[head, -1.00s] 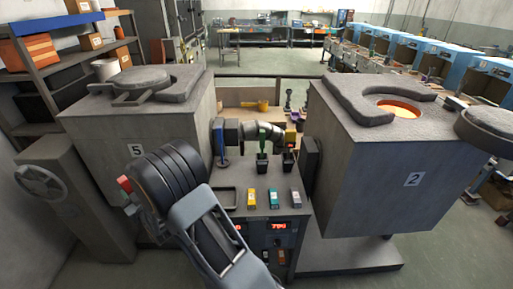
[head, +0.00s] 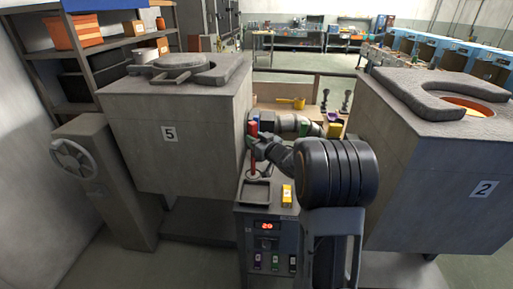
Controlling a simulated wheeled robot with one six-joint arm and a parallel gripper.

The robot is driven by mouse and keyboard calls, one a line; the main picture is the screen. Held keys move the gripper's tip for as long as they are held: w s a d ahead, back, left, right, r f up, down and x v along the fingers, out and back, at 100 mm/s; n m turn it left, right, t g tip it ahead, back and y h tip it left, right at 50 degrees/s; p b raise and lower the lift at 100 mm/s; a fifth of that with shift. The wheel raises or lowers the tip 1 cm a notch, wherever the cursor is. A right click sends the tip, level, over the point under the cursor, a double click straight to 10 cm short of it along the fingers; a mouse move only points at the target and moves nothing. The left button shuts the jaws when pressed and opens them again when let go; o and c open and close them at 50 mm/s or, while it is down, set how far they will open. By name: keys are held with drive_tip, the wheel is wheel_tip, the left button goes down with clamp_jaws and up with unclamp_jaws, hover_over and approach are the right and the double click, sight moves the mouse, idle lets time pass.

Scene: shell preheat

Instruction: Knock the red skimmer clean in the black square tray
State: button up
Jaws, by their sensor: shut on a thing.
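The red skimmer (head: 253,131) is upright, its red handle on top and a thin shaft running down toward the tray. My gripper (head: 257,143) is shut on it around the lower handle. The black square tray (head: 256,204) lies on top of the control cabinet, right below the skimmer. The skimmer's lower end is over or in the tray; I cannot tell whether it touches the tray.
Furnace 5 (head: 180,140), lid on, stands close on the left. Furnace 2 (head: 425,170), with a glowing opening, stands on the right. A yellow block (head: 286,194) sits just right of the tray. The cabinet display (head: 267,226) is lit red.

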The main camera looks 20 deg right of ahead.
drive_tip(key=shift+d+f+b, duration=0.15)
drive_tip(key=shift+f+b, duration=1.6)
drive_tip(key=shift+f, duration=0.45)
drive_tip(key=shift+d+f+b, duration=0.15)
drive_tip(key=shift+f+b, duration=1.55)
drive_tip(key=shift+f, duration=0.5)
drive_tip(key=shift+f+b, duration=0.7)
drive_tip(key=shift+f, duration=0.05)
wheel_tip(320, 180, up, 9)
drive_tip(key=p, duration=0.7)
drive_tip(key=shift+s, duration=0.1)
